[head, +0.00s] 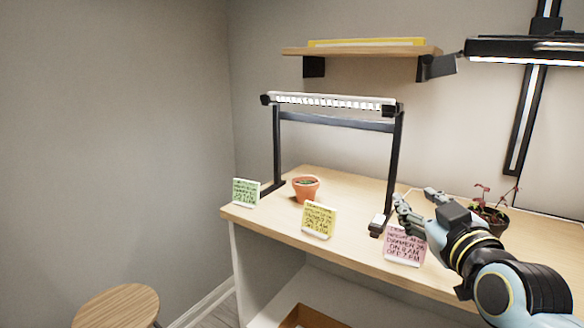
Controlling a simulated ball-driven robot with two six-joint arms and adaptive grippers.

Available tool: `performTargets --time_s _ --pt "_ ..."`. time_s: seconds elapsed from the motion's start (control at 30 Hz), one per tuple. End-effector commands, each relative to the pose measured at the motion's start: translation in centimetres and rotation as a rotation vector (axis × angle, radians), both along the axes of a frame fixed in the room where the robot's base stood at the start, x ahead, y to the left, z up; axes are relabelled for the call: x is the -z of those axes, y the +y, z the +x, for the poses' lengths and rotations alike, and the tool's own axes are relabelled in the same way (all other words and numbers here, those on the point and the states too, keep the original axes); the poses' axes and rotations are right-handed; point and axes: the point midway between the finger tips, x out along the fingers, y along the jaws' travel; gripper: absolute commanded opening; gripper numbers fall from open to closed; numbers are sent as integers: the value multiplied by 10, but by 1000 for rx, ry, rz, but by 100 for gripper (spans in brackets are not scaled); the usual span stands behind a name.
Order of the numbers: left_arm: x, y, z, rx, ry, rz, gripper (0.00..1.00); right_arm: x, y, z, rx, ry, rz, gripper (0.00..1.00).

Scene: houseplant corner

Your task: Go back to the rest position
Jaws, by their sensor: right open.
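My right gripper (416,202) comes in from the lower right and is open and empty. Its fingertips are above the wooden counter, in front of the right post of the grow-light stand (394,160) in the picture. I cannot tell whether they touch the post. My left gripper is out of view.
The counter (345,192) holds a terracotta pot (305,189), a green card (245,193), a yellow card (318,220), a pink card (404,246) and a dark potted plant (489,213) partly behind my arm. A stool (116,304) stands lower left. A shelf (360,51) hangs above.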

Motion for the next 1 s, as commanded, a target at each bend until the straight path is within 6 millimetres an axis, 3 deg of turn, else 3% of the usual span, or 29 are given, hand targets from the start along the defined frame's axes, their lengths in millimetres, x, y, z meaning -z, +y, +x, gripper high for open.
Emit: performTargets --time_s 0.03,0.1,0.2,0.3,0.5,0.8,1.0 --pt "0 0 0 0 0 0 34 29 -2 -28 -17 138 12 42" --pt "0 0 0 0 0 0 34 66 -6 -72 -20 346 41 42" --pt "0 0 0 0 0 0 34 102 -13 -131 10 589 76 42" --pt "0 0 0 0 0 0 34 121 -21 -178 54 759 98 42" --pt "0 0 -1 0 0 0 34 138 -34 -253 147 998 124 42" --pt "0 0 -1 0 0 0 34 141 -51 -343 297 1254 142 42" --pt "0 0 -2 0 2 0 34 199 -56 -329 300 1270 145 42"
